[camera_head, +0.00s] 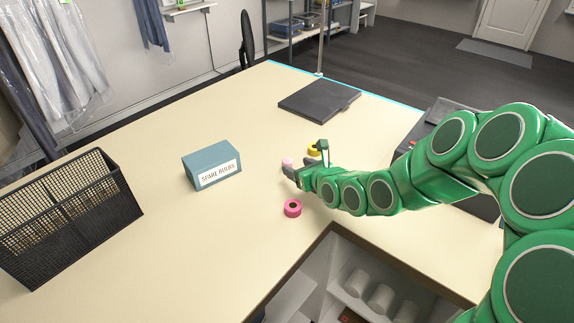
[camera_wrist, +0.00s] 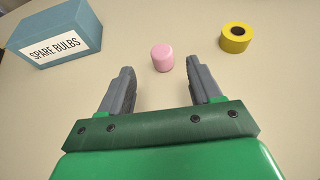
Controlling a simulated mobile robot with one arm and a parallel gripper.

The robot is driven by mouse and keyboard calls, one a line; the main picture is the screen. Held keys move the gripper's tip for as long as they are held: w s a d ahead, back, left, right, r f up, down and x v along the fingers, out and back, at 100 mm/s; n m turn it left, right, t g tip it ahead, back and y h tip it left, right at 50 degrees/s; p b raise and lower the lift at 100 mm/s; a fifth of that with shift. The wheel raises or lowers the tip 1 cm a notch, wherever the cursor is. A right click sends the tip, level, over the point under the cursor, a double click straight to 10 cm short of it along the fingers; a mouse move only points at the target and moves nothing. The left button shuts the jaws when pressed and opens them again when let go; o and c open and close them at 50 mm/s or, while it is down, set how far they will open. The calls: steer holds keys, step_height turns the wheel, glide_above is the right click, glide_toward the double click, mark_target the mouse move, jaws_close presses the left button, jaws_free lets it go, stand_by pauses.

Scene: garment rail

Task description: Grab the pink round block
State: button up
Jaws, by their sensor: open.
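The pink round block (camera_wrist: 162,57) is a small light-pink cylinder standing upright on the table. In the wrist view it lies just beyond my fingertips, between their lines and slightly right of the middle. In the head view the block (camera_head: 287,162) shows just beyond my gripper (camera_head: 296,170), partly hidden by it. My gripper (camera_wrist: 163,82) is open and empty, with its two grey fingers apart and pointing toward the block. The fingers do not appear to touch it.
A yellow tape roll (camera_wrist: 237,37) lies right of the block. A darker pink roll (camera_head: 292,208) lies on the near side of my gripper. The blue "SPARE BULBS" box (camera_head: 211,165) stands left. A black mesh basket (camera_head: 70,218) and a dark flat case (camera_head: 319,99) are farther off.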

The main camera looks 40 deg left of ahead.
mark_target(287, 161)
steer(key=shift+x, duration=3.9)
steer(key=c, duration=1)
steer(key=shift+c, duration=0.2)
steer(key=shift+r, duration=0.15)
